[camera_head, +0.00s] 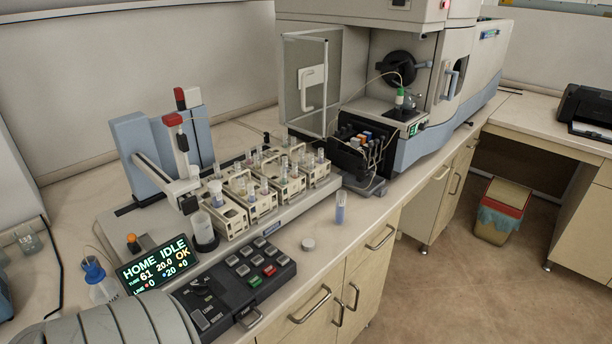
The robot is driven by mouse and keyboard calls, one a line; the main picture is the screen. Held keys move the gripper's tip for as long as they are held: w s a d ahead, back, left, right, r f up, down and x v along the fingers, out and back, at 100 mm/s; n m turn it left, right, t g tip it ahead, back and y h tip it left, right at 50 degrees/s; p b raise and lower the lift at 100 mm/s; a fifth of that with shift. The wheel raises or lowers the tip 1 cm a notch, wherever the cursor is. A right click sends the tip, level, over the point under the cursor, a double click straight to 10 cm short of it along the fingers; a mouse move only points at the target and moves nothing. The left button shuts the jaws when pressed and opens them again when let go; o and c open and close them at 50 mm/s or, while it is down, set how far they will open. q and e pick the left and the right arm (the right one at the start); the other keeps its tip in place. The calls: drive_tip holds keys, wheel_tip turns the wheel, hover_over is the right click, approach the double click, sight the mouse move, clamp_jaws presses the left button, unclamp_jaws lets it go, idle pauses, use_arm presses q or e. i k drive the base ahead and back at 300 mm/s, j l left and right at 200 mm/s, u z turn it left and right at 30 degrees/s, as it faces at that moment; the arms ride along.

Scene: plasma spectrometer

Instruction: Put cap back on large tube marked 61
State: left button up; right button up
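A clear tube (340,208) with bluish content or marking stands upright on the bench near its front edge. Its top looks uncapped; any number on it is too small to read. A round white cap (308,244) lies on the bench to its left and nearer to me, apart from it. My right gripper is not in view.
An autosampler with tube racks (262,206) stands behind the cap. A clear cup (204,232), a keypad (260,266) and a display (155,263) reading "HOME IDLE" and "61" stand at left. The spectrometer (440,90) is behind. Bench around cap and tube is clear.

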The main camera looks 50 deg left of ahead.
sight(340, 208)
drive_tip(key=u, duration=1.3)
